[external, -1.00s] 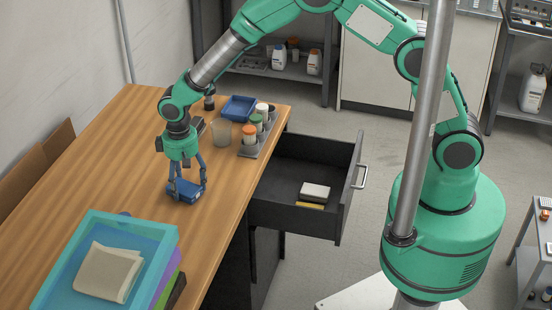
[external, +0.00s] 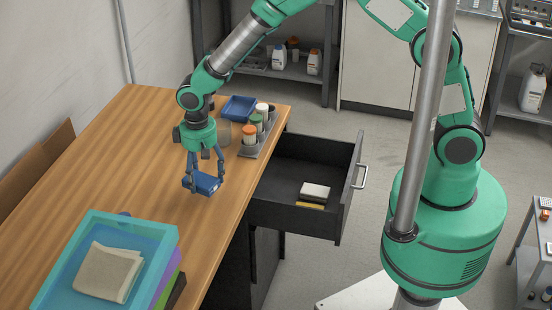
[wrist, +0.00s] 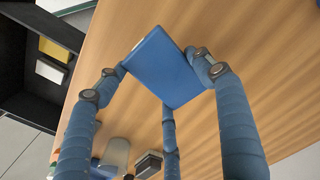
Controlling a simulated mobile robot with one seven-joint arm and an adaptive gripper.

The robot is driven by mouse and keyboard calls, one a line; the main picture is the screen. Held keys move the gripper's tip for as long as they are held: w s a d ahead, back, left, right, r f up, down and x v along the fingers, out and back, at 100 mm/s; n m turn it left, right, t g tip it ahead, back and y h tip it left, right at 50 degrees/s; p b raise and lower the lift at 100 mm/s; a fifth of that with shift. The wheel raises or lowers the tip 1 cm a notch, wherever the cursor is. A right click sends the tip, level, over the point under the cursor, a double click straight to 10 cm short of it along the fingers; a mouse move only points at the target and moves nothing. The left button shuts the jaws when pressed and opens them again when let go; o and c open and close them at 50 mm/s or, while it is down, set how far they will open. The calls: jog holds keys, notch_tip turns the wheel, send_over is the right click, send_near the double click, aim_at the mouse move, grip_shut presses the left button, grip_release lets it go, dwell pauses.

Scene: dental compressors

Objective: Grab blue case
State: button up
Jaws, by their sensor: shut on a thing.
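The blue case (external: 203,183) is a small flat box held between the fingers of my gripper (external: 205,176) near the right edge of the wooden table (external: 130,190). It appears tilted and raised a little off the tabletop. In the wrist view the blue case (wrist: 160,68) fills the space between the blue fingers of my gripper (wrist: 155,80), with its broad blue face turned to the camera. My gripper is shut on it. The underside of the case is hidden.
An open dark drawer (external: 275,205) with a white and a yellow item sticks out to the right. A bottle rack (external: 250,148), a blue tray (external: 238,107) and a beaker stand behind. Stacked trays with a teal one (external: 150,236) on top and a folded cloth (external: 108,271) stand at front left.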

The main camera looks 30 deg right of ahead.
jog(key=s+d, duration=0.4)
jog(key=d, duration=0.1)
jog(key=s+d+r+p, duration=0.1)
jog(key=s+d, duration=0.1)
jog(key=shift+s+d, duration=0.35)
jog(key=shift+d, duration=0.05)
